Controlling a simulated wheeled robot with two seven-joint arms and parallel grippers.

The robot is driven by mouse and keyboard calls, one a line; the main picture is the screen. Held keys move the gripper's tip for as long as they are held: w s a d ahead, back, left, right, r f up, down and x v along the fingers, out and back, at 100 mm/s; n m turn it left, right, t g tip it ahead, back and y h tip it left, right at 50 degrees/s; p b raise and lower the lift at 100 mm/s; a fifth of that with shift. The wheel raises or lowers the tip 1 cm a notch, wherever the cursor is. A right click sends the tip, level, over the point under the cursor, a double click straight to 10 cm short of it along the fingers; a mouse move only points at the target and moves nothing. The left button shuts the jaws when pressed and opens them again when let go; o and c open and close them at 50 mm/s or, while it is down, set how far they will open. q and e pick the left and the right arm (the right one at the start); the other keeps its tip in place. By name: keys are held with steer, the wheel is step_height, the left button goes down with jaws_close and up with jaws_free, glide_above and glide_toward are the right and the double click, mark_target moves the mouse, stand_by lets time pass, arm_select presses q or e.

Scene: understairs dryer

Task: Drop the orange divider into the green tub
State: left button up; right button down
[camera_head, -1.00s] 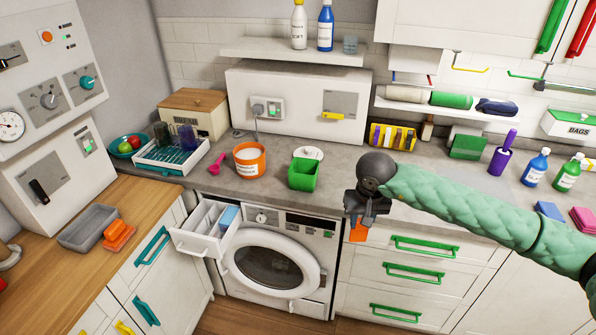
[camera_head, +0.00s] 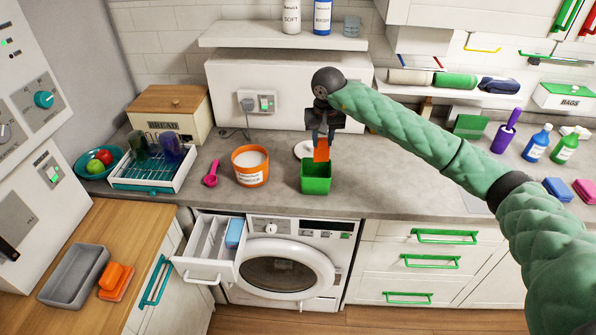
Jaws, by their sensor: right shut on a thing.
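The orange divider (camera_head: 321,150) hangs upright from my right gripper (camera_head: 322,136), which is shut on its top. It is directly above the green tub (camera_head: 316,180) in the picture, its lower edge close to the tub's back rim. I cannot tell whether that edge is inside the opening. The green tub stands on the grey counter above the washing machine. My left gripper is not in view.
An orange-and-white tub (camera_head: 250,166) and a pink scoop (camera_head: 212,174) stand left of the green tub. A white round lid (camera_head: 303,149) lies behind it. The detergent drawer (camera_head: 209,247) is pulled open below. The counter right of the tub is partly clear.

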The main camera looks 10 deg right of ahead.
mark_target(324, 149)
steer(key=shift+w+d+f, duration=0.1)
steer(key=shift+w+f, duration=0.1)
steer(key=shift+w, duration=0.05)
steer(key=shift+n, duration=0.3)
steer(key=shift+s+d, duration=0.15)
steer(key=shift+s, duration=0.2)
steer(key=shift+w+f, duration=0.1)
steer(key=shift+f, duration=1.85)
steer(key=shift+f+p, duration=0.35)
steer(key=shift+f, duration=0.65)
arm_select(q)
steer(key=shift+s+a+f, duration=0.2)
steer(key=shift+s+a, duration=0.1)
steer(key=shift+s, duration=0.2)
arm_select(e)
steer(key=c, duration=1)
jaws_free()
